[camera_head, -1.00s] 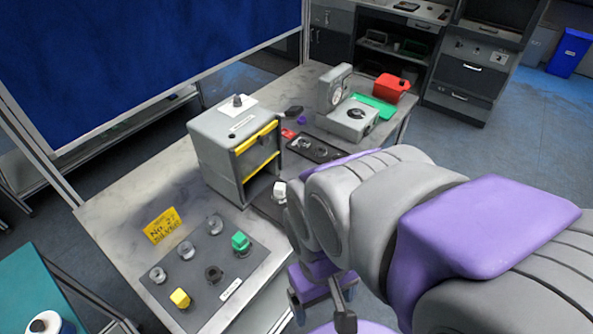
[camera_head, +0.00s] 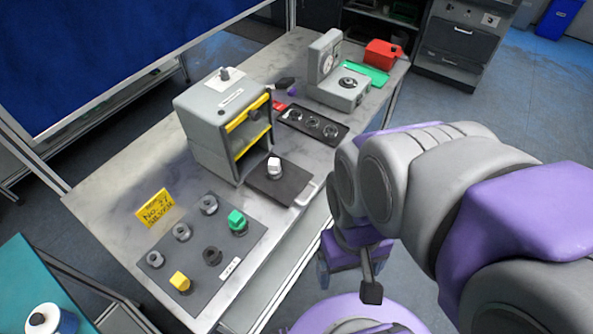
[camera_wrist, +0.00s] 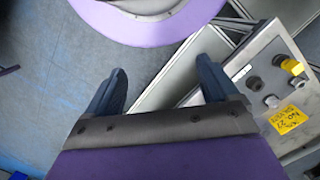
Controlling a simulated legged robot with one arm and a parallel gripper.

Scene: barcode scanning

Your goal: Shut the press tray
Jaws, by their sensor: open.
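The press (camera_head: 222,118) is a grey box with yellow-edged openings, standing on the table. Its dark press tray (camera_head: 285,188) is pulled out from the lower opening toward the table's front edge. A small white block (camera_head: 274,168) sits on the tray, and a light handle (camera_head: 307,193) is at its outer end. My gripper is right of the tray, past the front edge of the table; my arm hides much of it in the head view. In the wrist view my gripper (camera_wrist: 163,82) has two dark fingers spread apart with nothing between them, pointing down over the floor.
A grey panel (camera_head: 220,275) with knobs and green and yellow blocks lies at the near left, by a yellow sign (camera_head: 155,207). A black tray (camera_head: 312,124) with round parts, a grey device (camera_head: 340,85) and a red box (camera_head: 383,53) stand farther back. The space beyond the handle is open.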

